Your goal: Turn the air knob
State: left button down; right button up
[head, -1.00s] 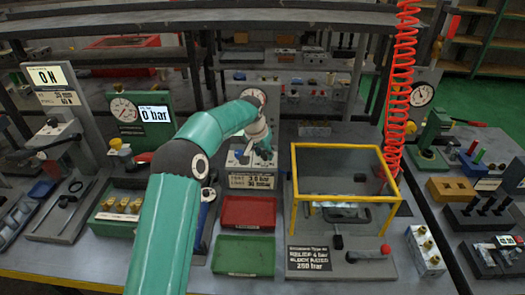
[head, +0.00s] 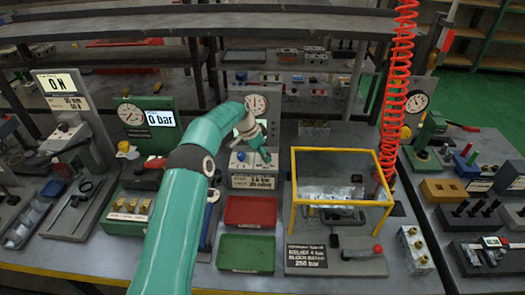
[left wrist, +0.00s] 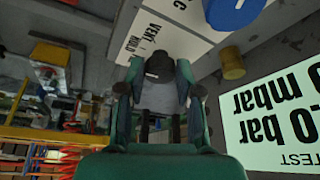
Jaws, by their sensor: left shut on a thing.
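The test panel (head: 275,128) stands at the middle back of the bench, with a round gauge (head: 257,104) at its top and a lettered plate (head: 252,182) at its foot. My left gripper (head: 264,157) is at the panel's lower right part. In the left wrist view its two green fingers (left wrist: 160,82) are on either side of a grey knob (left wrist: 160,96) with a black top, and they are shut on it. A white label (left wrist: 160,30) reading VENT and HOLD lies beside the knob. The knob itself is mostly hidden in the head view. My right gripper is not in view.
A blue button (left wrist: 235,12) and a brass knob (left wrist: 232,62) are close to the fingers. A lit display (left wrist: 280,115) is at the right. Red (head: 250,211) and green (head: 246,253) trays lie in front of the panel. A yellow-framed box (head: 342,150) stands to its right.

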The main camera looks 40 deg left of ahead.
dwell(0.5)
pick_arm(q)
jog(key=c, duration=0.8)
grip_release()
jog(key=shift+o, duration=0.2)
jog(key=shift+r, duration=0.1)
jog(key=v, duration=1.1)
jog(key=shift+r, duration=0.35)
jog(key=shift+a, duration=0.1)
